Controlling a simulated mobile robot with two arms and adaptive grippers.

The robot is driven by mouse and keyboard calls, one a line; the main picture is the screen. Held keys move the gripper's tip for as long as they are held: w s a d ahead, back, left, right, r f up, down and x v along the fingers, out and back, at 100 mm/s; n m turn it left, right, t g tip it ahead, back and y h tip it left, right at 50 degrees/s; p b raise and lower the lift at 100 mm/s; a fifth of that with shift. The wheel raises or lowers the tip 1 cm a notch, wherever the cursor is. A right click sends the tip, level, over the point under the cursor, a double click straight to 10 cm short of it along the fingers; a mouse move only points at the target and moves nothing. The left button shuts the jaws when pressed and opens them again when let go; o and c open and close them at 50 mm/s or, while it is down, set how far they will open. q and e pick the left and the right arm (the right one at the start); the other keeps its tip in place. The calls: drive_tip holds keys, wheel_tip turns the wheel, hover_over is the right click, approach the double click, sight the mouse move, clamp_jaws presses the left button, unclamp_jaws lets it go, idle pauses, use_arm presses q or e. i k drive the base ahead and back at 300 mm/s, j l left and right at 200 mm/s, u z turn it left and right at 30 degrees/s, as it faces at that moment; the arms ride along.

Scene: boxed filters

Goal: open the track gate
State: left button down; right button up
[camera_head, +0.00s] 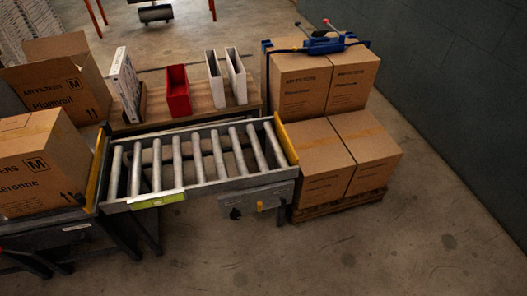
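The track gate appears to be the short roller section (195,160) in the middle of the head view. It has a grey metal frame, several bare grey rollers and yellow end bars at its left (96,167) and right (286,140). It lies level, with its left end against the conveyor (62,222) at the left. A yellow-green strip (156,199) is on its front rail. A grey box with a dark knob-like part (236,213) hangs under the front right; its details are too small to tell. Neither gripper is in view.
Filter cartons (42,165) stand at the left. Behind the rollers, a wooden table (203,97) holds a red holder (177,97) and white holders (214,80). Stacked cartons (325,160) on a pallet, topped by a blue tool (318,43), stand right. The front right floor is clear.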

sight(87, 202)
drive_tip(key=j+u, duration=0.1)
drive_tip(key=u, duration=0.7)
drive_tip(key=j+u, duration=0.15)
drive_tip(key=u, duration=0.65)
drive_tip(key=i, duration=0.05)
